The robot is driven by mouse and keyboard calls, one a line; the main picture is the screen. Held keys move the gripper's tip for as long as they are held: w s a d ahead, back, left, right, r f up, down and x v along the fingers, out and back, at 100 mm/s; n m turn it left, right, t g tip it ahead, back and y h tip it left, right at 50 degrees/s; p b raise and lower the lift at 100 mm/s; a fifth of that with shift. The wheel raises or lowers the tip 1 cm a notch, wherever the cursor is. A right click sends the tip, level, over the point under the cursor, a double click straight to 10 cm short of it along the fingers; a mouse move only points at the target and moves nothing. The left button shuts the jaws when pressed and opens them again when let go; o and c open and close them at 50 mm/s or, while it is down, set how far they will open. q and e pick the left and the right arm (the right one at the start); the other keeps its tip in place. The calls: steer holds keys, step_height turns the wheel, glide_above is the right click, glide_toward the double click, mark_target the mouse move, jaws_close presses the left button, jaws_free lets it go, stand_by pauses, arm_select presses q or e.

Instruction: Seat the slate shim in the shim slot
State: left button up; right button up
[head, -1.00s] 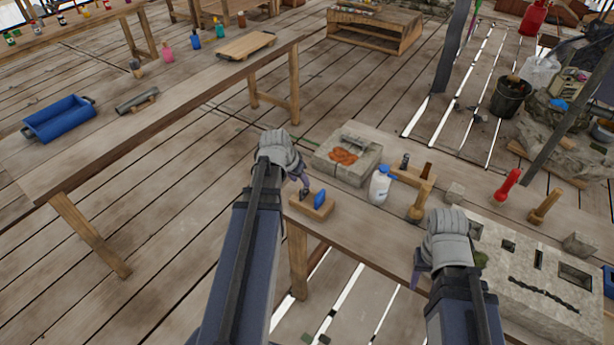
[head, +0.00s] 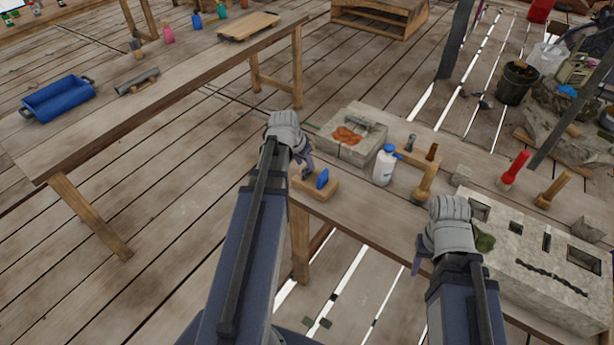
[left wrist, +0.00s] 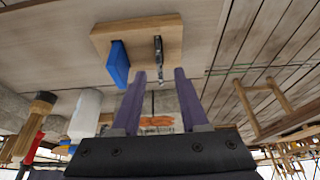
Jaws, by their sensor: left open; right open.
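The pale stone block (head: 540,287) at the right has several openings in its top; a narrow dark slot (head: 546,243) is one, but I cannot tell which is the shim slot. A small wooden holder (head: 325,192) stands at the bench's near left corner with a blue piece (head: 322,179) and a thin dark grey piece (left wrist: 158,48) upright in it. I cannot tell whether the grey piece is the slate shim. My left gripper (head: 306,166) is open and empty beside the holder; the left wrist view shows its fingers (left wrist: 160,74) pointing at it. My right gripper (head: 418,262) is open by the stone block's left end.
A red-handled tool (head: 514,168) stands further right. A second table (head: 180,100) is at the left.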

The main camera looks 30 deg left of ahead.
mark_target(306, 166)
arm_select(q)
steer(key=b+x, duration=0.2)
steer(key=x, duration=0.1)
steer(key=shift+w+f, duration=0.15)
steer(key=shift+f, duration=0.15)
steer(key=shift+r, duration=0.1)
jaws_close()
stand_by(0.3)
